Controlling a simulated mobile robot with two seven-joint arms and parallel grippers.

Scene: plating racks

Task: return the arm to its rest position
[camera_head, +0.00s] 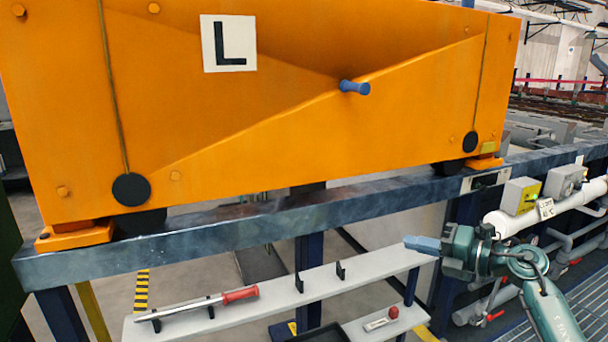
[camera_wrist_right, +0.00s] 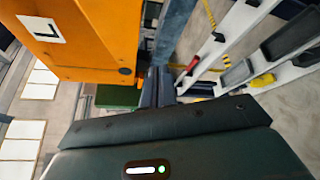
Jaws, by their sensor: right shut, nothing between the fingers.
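My right gripper (camera_head: 422,245) shows at the lower right of the head view, its arm coming in from the bottom right. Its fingers are shut with nothing between them and point left, in front of the blue-grey rail and above the right end of the light shelf. In the right wrist view the shut fingers (camera_wrist_right: 157,88) stick out past the dark gripper body. They touch nothing that I can make out. My left gripper is not in view.
A large orange box marked L (camera_head: 300,120) with a blue peg (camera_head: 355,87) rests on the rail (camera_head: 240,225). Below, a light shelf (camera_head: 330,288) bears a red-handled tool (camera_head: 195,307). White pipes with valve boxes (camera_head: 521,196) stand at right, near my right arm.

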